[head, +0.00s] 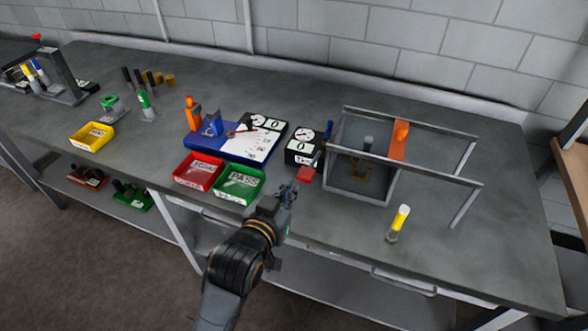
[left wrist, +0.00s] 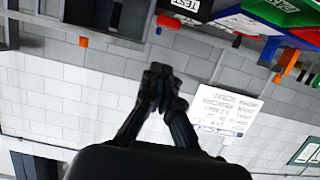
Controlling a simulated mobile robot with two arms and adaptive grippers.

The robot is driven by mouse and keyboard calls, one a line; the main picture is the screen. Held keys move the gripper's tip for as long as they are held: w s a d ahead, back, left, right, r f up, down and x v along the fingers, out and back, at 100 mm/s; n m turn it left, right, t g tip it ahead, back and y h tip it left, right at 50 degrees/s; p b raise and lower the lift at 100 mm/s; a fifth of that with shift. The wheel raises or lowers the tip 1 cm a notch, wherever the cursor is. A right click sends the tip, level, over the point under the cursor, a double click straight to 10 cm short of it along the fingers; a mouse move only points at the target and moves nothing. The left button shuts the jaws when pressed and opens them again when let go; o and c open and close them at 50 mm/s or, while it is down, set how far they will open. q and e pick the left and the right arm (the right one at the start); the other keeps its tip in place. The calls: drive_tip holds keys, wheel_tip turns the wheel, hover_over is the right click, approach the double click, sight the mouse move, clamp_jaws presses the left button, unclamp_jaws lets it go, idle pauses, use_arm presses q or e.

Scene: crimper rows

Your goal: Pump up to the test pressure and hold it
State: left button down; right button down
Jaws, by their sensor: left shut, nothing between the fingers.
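A framed guard (head: 362,187) stands to the right, with a small grey and brass-coloured piece (head: 368,145) inside. My left gripper (head: 292,188) is shut and empty, just left of and below the red block, apparently apart from it. Its fingertips show in the left wrist view (left wrist: 160,72). My right gripper is out of view.
A red tray (head: 198,184) and a green PASS tray (head: 240,198) lie left of my gripper. Behind them is a blue board (head: 222,146) with another gauge. A yellow tray (head: 92,146) is far left. The right front bench is mostly clear.

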use_arm(q)
wheel_tip(320, 180, up, 2)
drive_tip(key=shift+a, duration=0.1)
drive_tip(key=r+p+x, duration=0.1)
drive_tip(key=p+x, duration=0.1)
drive_tip(key=x, duration=0.8)
drive_tip(key=p, duration=0.1)
approach(313, 164)
drive_tip(key=shift+w+d+r, duration=0.1)
drive_tip(key=shift+w+d, duration=0.05)
drive_tip(key=shift+w, duration=0.5)
drive_tip(key=shift+w+d+r, duration=0.15)
drive_tip(key=shift+w, duration=0.45)
